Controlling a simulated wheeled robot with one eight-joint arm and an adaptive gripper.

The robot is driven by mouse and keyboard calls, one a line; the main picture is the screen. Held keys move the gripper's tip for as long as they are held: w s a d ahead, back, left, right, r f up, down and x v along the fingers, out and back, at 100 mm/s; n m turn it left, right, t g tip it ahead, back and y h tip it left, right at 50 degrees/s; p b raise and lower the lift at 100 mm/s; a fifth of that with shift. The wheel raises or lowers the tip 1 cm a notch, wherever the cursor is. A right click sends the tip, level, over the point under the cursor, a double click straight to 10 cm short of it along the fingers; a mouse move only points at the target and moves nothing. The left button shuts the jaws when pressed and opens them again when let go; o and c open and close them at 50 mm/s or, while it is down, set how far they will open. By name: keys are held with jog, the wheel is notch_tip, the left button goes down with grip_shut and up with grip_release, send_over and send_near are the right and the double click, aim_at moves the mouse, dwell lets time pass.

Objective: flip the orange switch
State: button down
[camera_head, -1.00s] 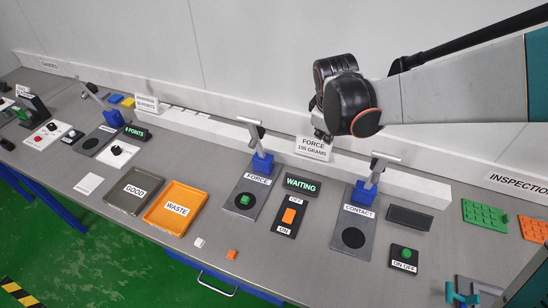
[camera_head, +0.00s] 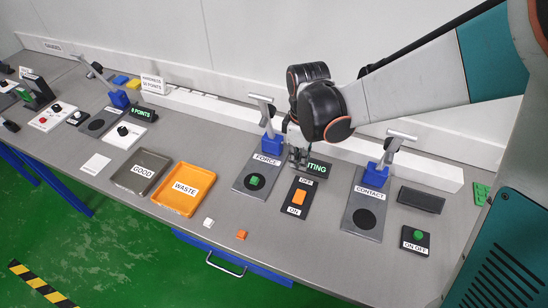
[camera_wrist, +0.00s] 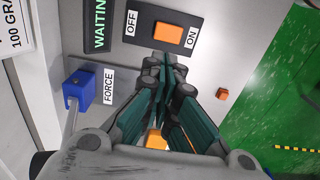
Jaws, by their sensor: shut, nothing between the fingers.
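The orange switch (camera_head: 299,197) is a rocker on a black plate marked OFF at its far end and ON at its near end, between the FORCE and CONTACT stations. In the wrist view the orange switch (camera_wrist: 168,35) lies just beyond my fingertips, toward the top. My gripper (camera_head: 298,163) is shut and empty, above the OFF end and in front of the WAITING display (camera_head: 318,168), hiding part of it. In the wrist view my gripper (camera_wrist: 166,62) points at the switch plate; I cannot tell whether it touches.
An ON OFF button box (camera_head: 415,246) is farther right. A small orange cube (camera_head: 241,235) and white cube (camera_head: 208,222) lie near the front edge.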

aim_at(295, 195)
notch_tip(295, 195, down, 12)
jog(key=b, duration=0.3)
jog(key=shift+f+b, duration=0.15)
jog(key=shift+b, duration=0.15)
jog(key=shift+w+d+f+b, duration=0.1)
jog(key=shift+w+f+b, duration=0.05)
jog(key=shift+f+b, duration=0.3)
jog(key=shift+r, duration=0.15)
jog(key=shift+s+a+r, duration=0.2)
jog(key=shift+s+a, duration=0.05)
jog(key=shift+s, duration=0.45)
